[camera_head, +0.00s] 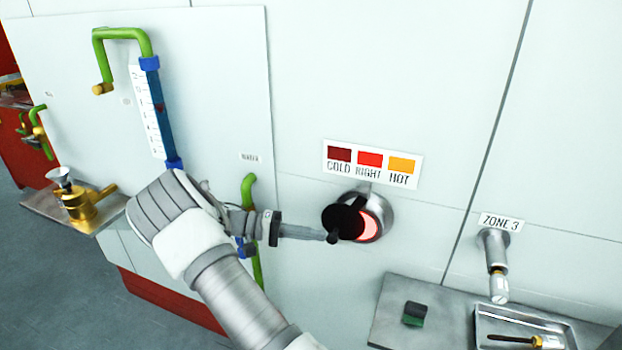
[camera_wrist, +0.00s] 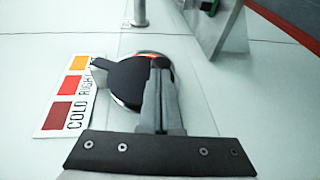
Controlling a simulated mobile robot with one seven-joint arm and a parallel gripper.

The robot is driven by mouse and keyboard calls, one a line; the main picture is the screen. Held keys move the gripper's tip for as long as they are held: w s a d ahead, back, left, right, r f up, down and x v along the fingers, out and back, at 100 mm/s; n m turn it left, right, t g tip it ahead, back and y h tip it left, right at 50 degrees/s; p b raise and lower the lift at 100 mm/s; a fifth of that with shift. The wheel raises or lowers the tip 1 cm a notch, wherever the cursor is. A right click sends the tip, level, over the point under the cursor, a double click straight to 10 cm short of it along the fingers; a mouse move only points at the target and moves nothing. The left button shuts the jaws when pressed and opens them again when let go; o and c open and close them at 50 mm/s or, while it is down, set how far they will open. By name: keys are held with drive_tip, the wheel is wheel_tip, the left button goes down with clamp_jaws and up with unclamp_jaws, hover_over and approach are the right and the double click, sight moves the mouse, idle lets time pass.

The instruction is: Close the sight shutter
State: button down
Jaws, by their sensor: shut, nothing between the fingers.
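The sight shutter (camera_head: 342,217) is a black disc in front of a round metal sight port (camera_head: 384,208) on the white wall. It covers the left part of the port, and a glowing pink-red crescent shows at the right. In the wrist view the black shutter (camera_wrist: 125,82) leaves a thin red-orange arc of the port (camera_wrist: 150,54) visible. My gripper (camera_head: 333,236) is shut and empty, its tips at the shutter's lower edge in the head view. In the wrist view my gripper (camera_wrist: 160,75) overlaps the shutter's side; I cannot tell whether they touch.
A COLD/RIGHT/HOT colour label (camera_head: 372,164) is above the port. A ZONE 3 fitting (camera_head: 495,265) sticks out at the right. Below are a metal shelf (camera_head: 390,320) with a dark green block (camera_head: 414,313) and a tray (camera_head: 482,318). A green-and-blue gauge pipe (camera_head: 158,110) stands left.

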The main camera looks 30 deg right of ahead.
drive_tip(key=s+d+f+n+g+h+b, duration=0.1)
drive_tip(key=s+d+f+g+h+b, duration=0.1)
drive_tip(key=s+d+f+h+b, duration=0.1)
drive_tip(key=shift+s+n+g+h, duration=0.35)
drive_tip(key=shift+s+h, duration=0.25)
drive_tip(key=shift+h, duration=0.2)
drive_tip(key=shift+d+f, duration=0.1)
drive_tip(key=shift+d, duration=0.05)
